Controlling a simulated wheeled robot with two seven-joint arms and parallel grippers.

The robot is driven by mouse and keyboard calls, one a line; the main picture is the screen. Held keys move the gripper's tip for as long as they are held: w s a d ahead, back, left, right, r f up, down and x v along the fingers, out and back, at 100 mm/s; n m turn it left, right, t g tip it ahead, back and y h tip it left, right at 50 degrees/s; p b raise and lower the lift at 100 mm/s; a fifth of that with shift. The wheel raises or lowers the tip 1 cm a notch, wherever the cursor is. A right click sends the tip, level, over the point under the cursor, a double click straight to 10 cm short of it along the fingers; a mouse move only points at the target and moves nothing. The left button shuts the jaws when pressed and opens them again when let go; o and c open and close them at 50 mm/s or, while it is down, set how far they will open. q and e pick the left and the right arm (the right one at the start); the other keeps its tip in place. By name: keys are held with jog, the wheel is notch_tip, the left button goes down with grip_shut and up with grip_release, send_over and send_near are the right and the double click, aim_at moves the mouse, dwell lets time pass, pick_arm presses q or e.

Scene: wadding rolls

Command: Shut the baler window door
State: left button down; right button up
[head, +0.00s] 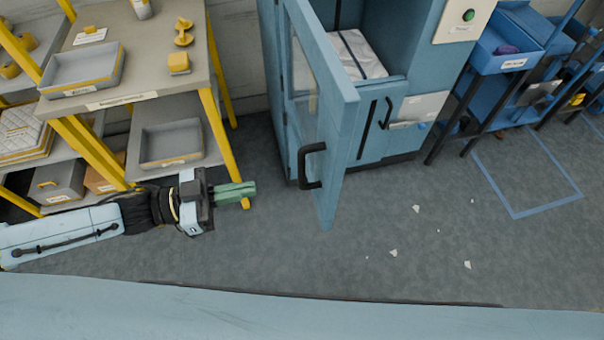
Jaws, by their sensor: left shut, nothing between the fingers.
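The baler (375,142) is a light blue cabinet at the top centre of the head view. Its window door (336,150) has a glass pane and stands open, swung out toward me on the left side of the opening. A black handle (312,166) sits on the door's left face. Inside the opening lies a white wadding bundle (357,54) with dark straps. My left gripper (250,189) has green fingers that are shut and empty. It points right, left of the door handle and apart from it. My right gripper is not in view.
A yellow-legged workbench (180,84) with grey trays stands at the left, close to my left arm. Blue bins (505,45) on a rack stand at the right. White scraps (393,253) lie on the otherwise clear grey floor, near a blue-taped rectangle.

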aim_at(329, 173)
pick_arm(q)
jog(key=x, duration=1.3)
jog(key=shift+w+d, duration=0.1)
jog(key=shift+d, duration=0.25)
jog(key=shift+d, duration=0.1)
